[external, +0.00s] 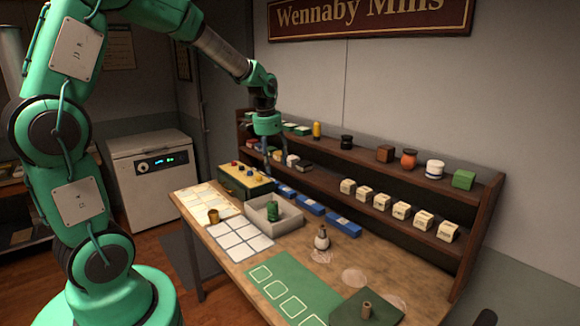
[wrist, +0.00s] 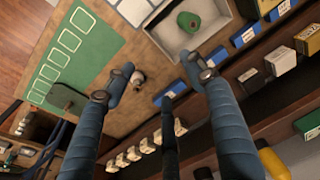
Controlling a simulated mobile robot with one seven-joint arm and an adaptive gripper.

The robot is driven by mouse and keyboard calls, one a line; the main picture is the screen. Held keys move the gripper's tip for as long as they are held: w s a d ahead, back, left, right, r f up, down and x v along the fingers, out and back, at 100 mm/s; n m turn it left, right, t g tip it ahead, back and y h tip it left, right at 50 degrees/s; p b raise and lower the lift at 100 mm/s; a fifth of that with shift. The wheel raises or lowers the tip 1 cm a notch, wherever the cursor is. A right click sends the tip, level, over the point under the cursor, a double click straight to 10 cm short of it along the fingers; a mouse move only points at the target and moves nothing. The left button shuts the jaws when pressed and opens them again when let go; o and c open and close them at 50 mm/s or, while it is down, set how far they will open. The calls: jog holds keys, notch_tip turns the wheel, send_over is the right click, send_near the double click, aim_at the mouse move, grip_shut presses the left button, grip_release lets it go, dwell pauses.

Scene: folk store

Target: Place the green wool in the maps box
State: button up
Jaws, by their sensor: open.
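The green wool (external: 273,211) looks like a small green spool standing in an open grey tray (external: 290,222) on the table. In the wrist view the wool (wrist: 189,21) shows from above inside the tray (wrist: 158,40). My gripper (external: 268,158) is above the back of the table, near the shelf and behind the tray. Its fingers (wrist: 155,66) are spread, with nothing held between them. Several blue boxes with pale labels stand in a row along the shelf foot, including one (external: 343,224) at the right end. I cannot read which box is for maps.
A two-tier wooden shelf (external: 400,173) holding jars and several cream boxes runs along the wall. A small pale bottle (external: 321,240) stands right of the tray. A green mat (external: 284,290) and a white grid sheet (external: 240,238) lie at the front. A brass cup (external: 213,216) stands left.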

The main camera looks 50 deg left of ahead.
jog(key=s+d+r+t, duration=0.2)
jog(key=s+d+r, duration=0.7)
jog(key=s+r, duration=0.3)
jog(key=s+d+t, duration=0.1)
jog(key=s+d, duration=0.2)
jog(key=s, duration=0.6)
jog(key=s+d, duration=0.4)
jog(key=s, duration=0.4)
jog(key=shift+s+r+t, duration=0.25)
jog(key=shift+s+t, duration=0.1)
jog(key=shift+t, duration=0.05)
jog(key=shift+f+b, duration=1.6)
jog(key=shift+b, duration=0.05)
